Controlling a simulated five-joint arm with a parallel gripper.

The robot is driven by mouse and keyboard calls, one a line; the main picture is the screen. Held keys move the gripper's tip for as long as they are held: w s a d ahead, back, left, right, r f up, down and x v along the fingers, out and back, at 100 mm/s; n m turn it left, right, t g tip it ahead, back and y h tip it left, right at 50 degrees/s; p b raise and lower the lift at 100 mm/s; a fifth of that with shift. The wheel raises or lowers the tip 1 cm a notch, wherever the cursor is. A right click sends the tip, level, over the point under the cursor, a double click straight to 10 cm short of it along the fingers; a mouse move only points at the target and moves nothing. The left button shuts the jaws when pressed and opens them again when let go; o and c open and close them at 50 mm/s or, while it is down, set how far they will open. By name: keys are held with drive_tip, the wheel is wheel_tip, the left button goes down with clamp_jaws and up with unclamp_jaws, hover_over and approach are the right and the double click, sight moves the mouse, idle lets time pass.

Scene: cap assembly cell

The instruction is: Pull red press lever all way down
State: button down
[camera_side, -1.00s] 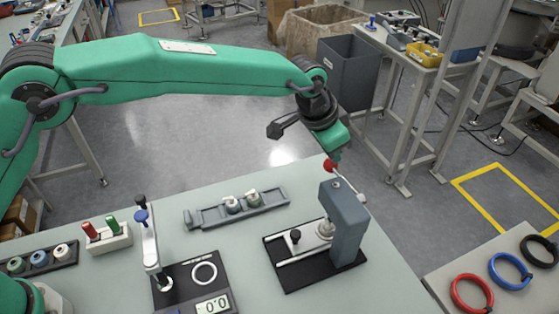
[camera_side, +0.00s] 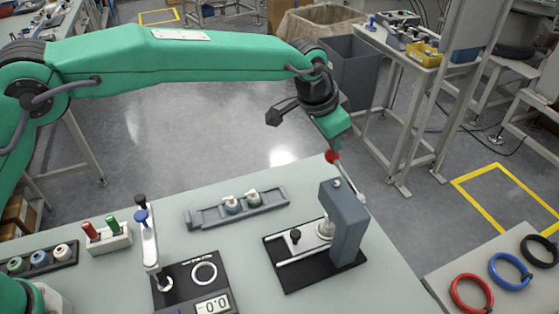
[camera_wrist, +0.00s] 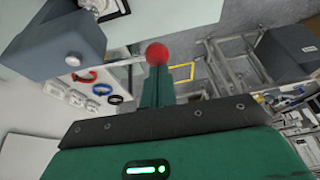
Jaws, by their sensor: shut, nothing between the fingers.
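The press (camera_side: 346,225) is a blue-grey column on a black base near the table's front right. Its lever is a thin rod (camera_side: 350,183) slanting up and left from the column, ending in a red ball knob (camera_side: 331,157). My gripper (camera_side: 336,146) is shut, with its fingertips at the top of the knob, apparently touching it. In the wrist view the knob (camera_wrist: 157,54) shows just beyond the green fingertips (camera_wrist: 157,72), not between them. The press column (camera_wrist: 60,38) is at upper left there.
A grey rail with two capped parts (camera_side: 238,205) lies left of the press. A gauge box (camera_side: 193,290) with a blue-knobbed post stands further left. Coloured rings (camera_side: 472,292) lie on a separate table at right. The space above the press is clear.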

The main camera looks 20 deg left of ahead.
drive_tip(key=shift+w+a+r, duration=0.1)
drive_tip(key=shift+r, duration=1.95)
drive_tip(key=shift+r, duration=2.4)
